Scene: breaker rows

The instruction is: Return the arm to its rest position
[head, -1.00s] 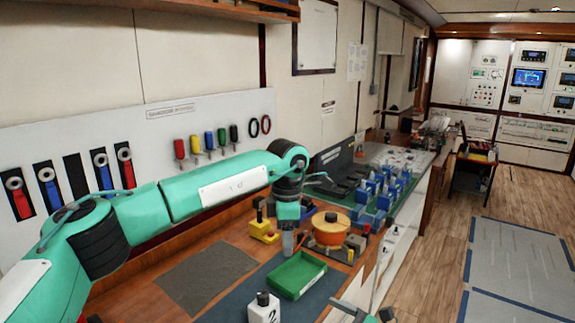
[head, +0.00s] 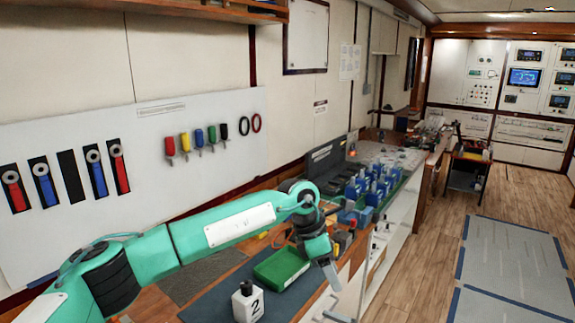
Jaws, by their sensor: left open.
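My left arm comes in from the left and reaches across the wooden bench. Its gripper (head: 329,273) points down and is empty, just right of the green tray (head: 281,268), near the bench's front edge. The jaws are open, though the finger gap is hard to make out from here. My right gripper does not show.
A white block marked 2 (head: 247,304) with a black top stands on the dark mat in front of the tray. Blue breakers (head: 370,187) stand in rows farther along the bench. My arm mostly hides the orange and yellow items. Open floor (head: 505,262) lies to the right.

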